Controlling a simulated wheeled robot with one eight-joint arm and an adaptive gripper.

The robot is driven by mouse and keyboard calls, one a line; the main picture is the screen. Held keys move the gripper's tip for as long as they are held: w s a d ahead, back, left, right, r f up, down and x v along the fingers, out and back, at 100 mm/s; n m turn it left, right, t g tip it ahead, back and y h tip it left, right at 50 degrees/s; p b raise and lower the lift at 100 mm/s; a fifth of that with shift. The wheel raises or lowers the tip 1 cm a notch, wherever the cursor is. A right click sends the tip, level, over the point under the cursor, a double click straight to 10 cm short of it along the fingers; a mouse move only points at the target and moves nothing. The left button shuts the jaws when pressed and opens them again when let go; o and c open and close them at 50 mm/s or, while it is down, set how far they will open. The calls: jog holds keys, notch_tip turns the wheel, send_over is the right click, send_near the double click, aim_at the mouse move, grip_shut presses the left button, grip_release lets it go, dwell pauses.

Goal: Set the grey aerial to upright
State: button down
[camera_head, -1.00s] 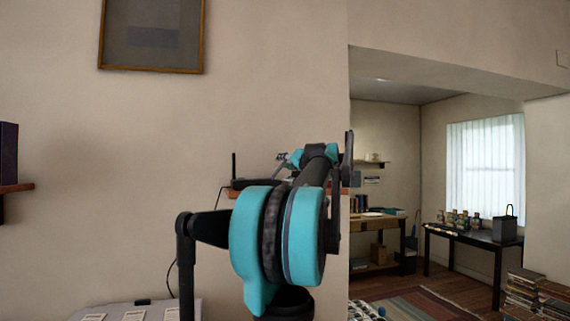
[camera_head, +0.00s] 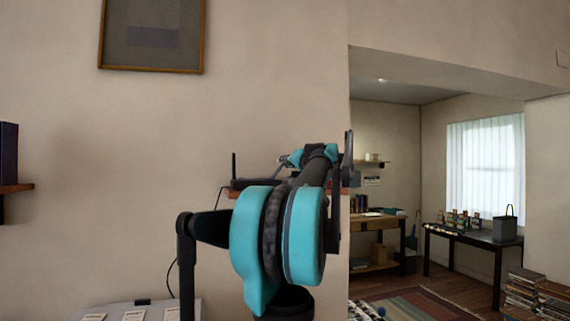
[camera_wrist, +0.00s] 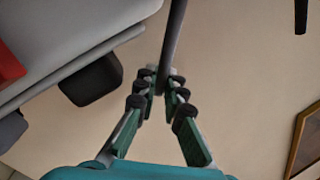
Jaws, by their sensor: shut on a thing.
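The grey aerial (camera_wrist: 174,35) runs from the top edge of the wrist view down between my fingertips, leaning slightly. My gripper (camera_wrist: 160,84) is shut on it, with green and black fingers on either side. The grey body (camera_wrist: 60,25) at upper left in the wrist view appears to be the device the aerial belongs to. In the head view my arm hides most of the device and the held part of the aerial. A black aerial (camera_head: 234,165) stands upright at the device's left end; a dark tip shows at the wrist view's upper right (camera_wrist: 301,15).
A framed picture (camera_head: 152,36) hangs above left. The wall between them is bare. A pale surface with cards (camera_head: 115,309) is below.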

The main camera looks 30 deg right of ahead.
jog(key=shift+a+r, duration=0.1)
jog(key=shift+a, duration=0.05)
jog(key=n, duration=0.1)
jog(key=a+r+n, duration=0.1)
jog(key=a+n, duration=0.1)
jog(key=shift+w+a+r+g, duration=0.15)
jog(key=shift+w+g, duration=0.15)
jog(key=shift+g, duration=0.1)
jog(key=shift+w+a+r+n+g+h, duration=0.15)
jog(key=shift+w+a+n+g+h, duration=0.1)
jog(key=shift+a+n, duration=0.65)
jog(key=shift+w+a+r+n+g+h, duration=0.2)
jog(key=shift+a+n, duration=0.4)
jog(key=shift+n, duration=0.5)
jog(key=shift+f, duration=0.1)
jog(key=c, duration=1.6)
grip_release()
jog(key=shift+s, duration=0.1)
jog(key=s, duration=0.4)
jog(key=s+r, duration=0.1)
jog(key=s, duration=0.6)
jog(key=shift+s+a+r, duration=0.35)
jog(key=shift+a+r, duration=0.05)
